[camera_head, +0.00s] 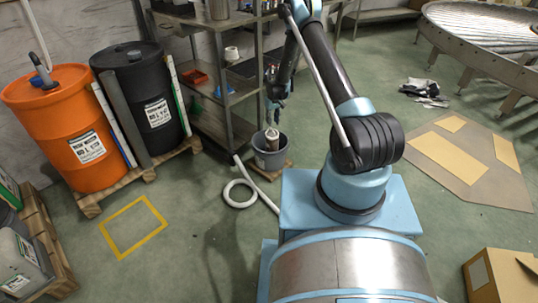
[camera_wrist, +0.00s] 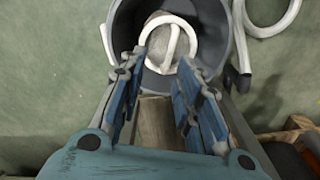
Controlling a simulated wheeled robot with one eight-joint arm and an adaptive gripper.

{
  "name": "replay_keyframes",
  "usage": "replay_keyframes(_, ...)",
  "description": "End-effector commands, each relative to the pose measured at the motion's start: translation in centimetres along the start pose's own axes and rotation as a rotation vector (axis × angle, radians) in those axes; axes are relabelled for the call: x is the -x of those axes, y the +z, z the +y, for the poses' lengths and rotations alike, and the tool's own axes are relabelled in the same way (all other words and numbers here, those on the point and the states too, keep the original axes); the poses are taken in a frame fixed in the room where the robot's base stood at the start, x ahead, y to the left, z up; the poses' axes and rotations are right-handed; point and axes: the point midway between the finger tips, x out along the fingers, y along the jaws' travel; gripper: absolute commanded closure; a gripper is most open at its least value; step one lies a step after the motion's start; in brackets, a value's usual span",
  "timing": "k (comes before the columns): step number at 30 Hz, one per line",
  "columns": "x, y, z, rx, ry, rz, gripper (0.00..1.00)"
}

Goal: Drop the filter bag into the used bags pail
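The used bags pail (camera_head: 271,160) is a dark grey bucket on the floor beside the metal shelf in the head view. In the wrist view the pail (camera_wrist: 236,45) is at the top, seen from above. The filter bag (camera_head: 271,141) is a pale grey-brown, roughly cylindrical thing inside the pail, its top showing above the rim. In the wrist view the bag (camera_wrist: 160,48) has a white ring and a white bar across its top. My gripper (camera_head: 277,101) is above the pail, with a gap to the bag. Its fingers (camera_wrist: 162,65) are apart with nothing held between them.
A white hose (camera_head: 240,194) lies coiled on the floor by the pail. The pail stands on a small wooden board (camera_head: 285,168). The shelf (camera_head: 228,95) is close behind. Orange (camera_head: 75,130) and black (camera_head: 143,90) drums stand left. Floor by the yellow square (camera_head: 133,227) is clear.

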Motion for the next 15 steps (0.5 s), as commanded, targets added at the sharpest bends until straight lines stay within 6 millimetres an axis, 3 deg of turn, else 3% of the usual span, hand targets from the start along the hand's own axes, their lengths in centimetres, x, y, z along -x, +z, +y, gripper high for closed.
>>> replay_keyframes(8, 0.4, 0.0, 0.0, 0.0, 0.0, 0.0, 0.7)
replay_keyframes(15, 3.3, 0.0, 0.0, 0.0, 0.0, 0.0, 0.7)
